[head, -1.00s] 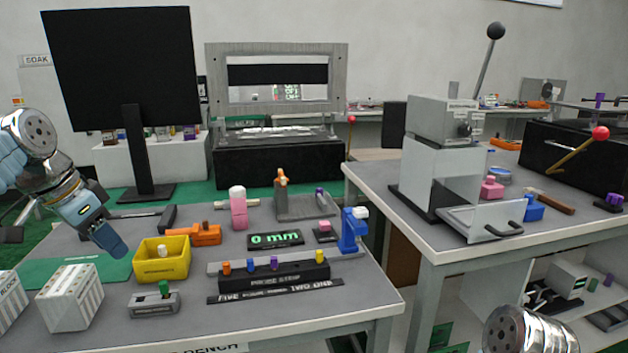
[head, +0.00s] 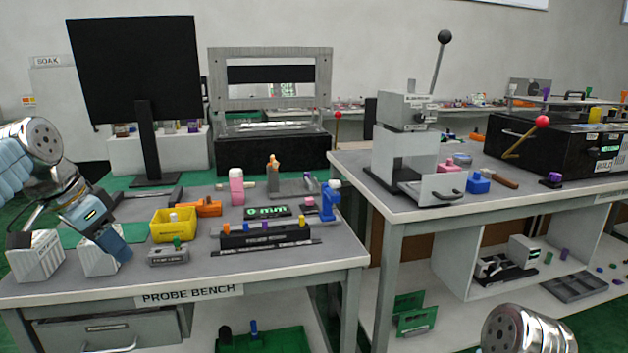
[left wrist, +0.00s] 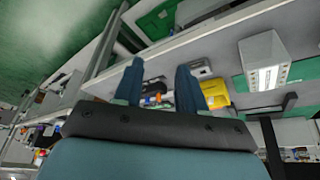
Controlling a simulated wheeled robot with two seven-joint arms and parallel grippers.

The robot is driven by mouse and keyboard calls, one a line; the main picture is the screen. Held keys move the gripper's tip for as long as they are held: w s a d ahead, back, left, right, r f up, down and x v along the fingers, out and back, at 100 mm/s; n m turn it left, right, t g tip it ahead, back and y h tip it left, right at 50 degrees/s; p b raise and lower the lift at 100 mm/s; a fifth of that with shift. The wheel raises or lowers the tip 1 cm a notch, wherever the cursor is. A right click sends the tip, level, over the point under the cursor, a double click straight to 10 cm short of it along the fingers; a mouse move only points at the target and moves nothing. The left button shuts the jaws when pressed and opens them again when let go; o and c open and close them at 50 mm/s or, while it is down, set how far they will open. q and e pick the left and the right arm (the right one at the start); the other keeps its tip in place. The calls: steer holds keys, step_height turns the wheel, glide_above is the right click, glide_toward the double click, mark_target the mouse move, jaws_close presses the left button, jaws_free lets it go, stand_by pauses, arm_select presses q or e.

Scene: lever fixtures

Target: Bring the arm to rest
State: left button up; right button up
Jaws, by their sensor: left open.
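My left gripper (head: 116,246) is at the left of the head view, over the left front part of the bench marked PROBE BENCH (head: 330,262). It points down and to the right, in front of a white ribbed box (head: 97,262). In the left wrist view its two blue fingers (left wrist: 160,85) stand apart with nothing between them. I cannot tell whether the fingers touch anything. Part of my right arm shows at the bottom right of the head view, but its gripper is out of view.
Near the gripper are a yellow bin (head: 173,231), a grey block with a green knob (head: 168,256) and another white box (head: 36,258). A black monitor (head: 135,70) stands behind. A second table (head: 350,165) with a lever press (head: 404,150) is at the right, past a gap.

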arm_select(q)
steer(key=w+d+f+n+g+h, duration=0.15)
steer(key=d+f, duration=0.25)
steer(key=f, duration=0.6)
steer(key=w+d+f, duration=0.3)
steer(key=d+f, duration=0.1)
steer(key=f, duration=0.7)
steer(key=w+d+f+n, duration=0.15)
steer(key=d+f, duration=0.25)
steer(key=f, duration=0.6)
steer(key=s+d+f+n+g, duration=0.1)
steer(key=s+d+f, duration=0.3)
steer(key=f, duration=0.4)
steer(key=s+d+f+n, duration=0.1)
steer(key=s+d+f, duration=0.2)
steer(key=f, duration=0.5)
steer(key=s+d+f+n, duration=0.1)
steer(key=s+f, duration=0.3)
steer(key=s, duration=0.4)
steer(key=s+d+f+n, duration=0.1)
steer(key=s+d+f, duration=0.3)
steer(key=s, duration=0.4)
steer(key=shift+f+n+g, duration=0.3)
steer(key=shift+f+g, duration=0.15)
steer(key=shift+h, duration=0.25)
